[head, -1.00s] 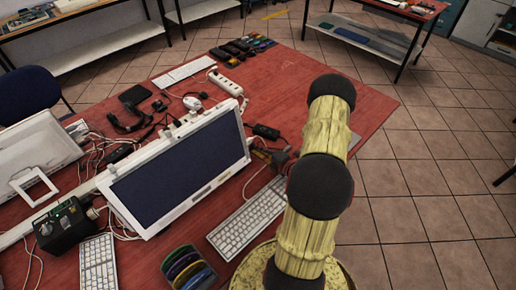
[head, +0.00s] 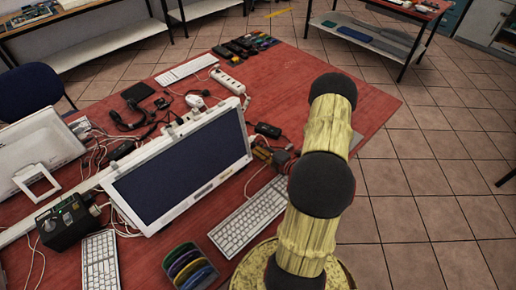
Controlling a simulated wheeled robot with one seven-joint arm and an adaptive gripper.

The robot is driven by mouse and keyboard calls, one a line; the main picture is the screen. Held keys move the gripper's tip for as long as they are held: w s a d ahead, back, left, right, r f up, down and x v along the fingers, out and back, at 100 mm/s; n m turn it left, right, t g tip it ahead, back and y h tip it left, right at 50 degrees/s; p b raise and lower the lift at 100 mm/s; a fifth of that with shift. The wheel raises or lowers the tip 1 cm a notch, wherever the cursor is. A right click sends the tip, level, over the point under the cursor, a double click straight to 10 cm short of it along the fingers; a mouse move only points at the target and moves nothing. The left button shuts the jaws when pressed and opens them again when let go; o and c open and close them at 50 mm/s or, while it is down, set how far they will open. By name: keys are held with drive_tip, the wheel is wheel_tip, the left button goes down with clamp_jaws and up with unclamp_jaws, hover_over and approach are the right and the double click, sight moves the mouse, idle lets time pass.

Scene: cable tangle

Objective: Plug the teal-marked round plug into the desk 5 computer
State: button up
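A white all-in-one computer (head: 180,165) with a dark screen stands on the red desk (head: 345,112). I cannot read any number on it, so I cannot tell whether it is the desk 5 computer. My gripper (head: 263,154) is just right of the screen's right edge, low over the desk and partly hidden behind my own arm. Its fingers are too small to tell open from shut, or whether anything is between them. I cannot make out the teal-marked round plug. Thin cables run near the screen's right edge and behind it.
A black adapter (head: 267,130) lies just behind my gripper. A white power strip (head: 228,81), a keyboard (head: 250,216), a rack of coloured discs (head: 189,267) and a black box (head: 68,222) are on the desk. Cables tangle left of the screen. The desk's far right is bare.

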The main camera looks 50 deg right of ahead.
drive_tip(key=v, duration=1.2)
